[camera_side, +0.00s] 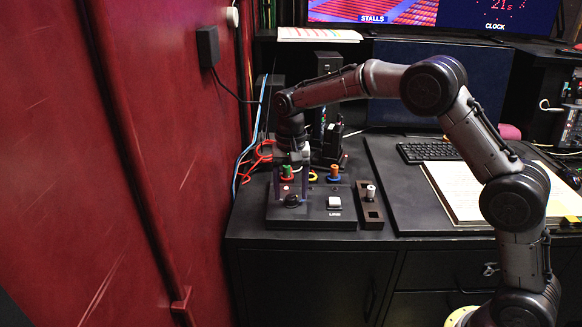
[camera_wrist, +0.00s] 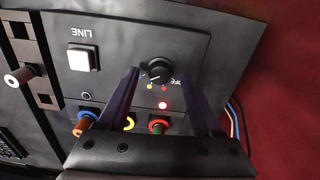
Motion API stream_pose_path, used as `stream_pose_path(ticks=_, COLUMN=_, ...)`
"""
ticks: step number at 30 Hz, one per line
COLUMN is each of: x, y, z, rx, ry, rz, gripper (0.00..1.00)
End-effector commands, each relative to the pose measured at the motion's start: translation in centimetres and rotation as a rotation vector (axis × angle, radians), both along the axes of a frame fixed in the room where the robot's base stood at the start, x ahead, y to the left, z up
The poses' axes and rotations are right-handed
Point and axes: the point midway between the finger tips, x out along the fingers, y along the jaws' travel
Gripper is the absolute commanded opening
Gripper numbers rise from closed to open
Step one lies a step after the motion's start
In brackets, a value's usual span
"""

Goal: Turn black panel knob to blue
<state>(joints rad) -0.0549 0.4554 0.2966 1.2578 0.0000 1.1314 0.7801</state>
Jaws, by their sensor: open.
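The black panel (camera_side: 318,215) lies on the desk; its surface also shows in the wrist view (camera_wrist: 115,25). Its round black knob (camera_wrist: 159,72) has small coloured marks around it, with blue at its left in the wrist view. The knob also shows in the side view (camera_side: 292,200). I cannot clearly tell where its pointer is. My gripper (camera_wrist: 159,76) is open, pointing down, with one finger on each side of the knob and visible gaps. It also shows in the side view (camera_side: 292,190). Whether the fingertips are level with the knob is unclear.
A white LINE button (camera_wrist: 82,58) and a lit red lamp (camera_wrist: 163,105) sit near the knob. A narrow holder (camera_side: 371,213) with a white-topped peg stands right. A red wall (camera_side: 150,150) is left.

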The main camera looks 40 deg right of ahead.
Motion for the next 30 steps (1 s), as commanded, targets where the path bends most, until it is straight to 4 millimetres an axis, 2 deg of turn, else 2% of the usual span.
stream_pose_path(ticks=15, x=0.0, y=0.0, z=10.4, rx=0.000, ry=-0.006, rz=0.000, gripper=0.67)
stream_pose_path(ticks=21, x=0.0, y=0.0, z=12.4, rx=0.000, ry=-0.001, rz=-0.001, gripper=0.67)
stream_pose_path(ticks=30, x=0.0, y=0.0, z=12.8, rx=0.000, ry=0.000, rz=-0.001, gripper=0.67)
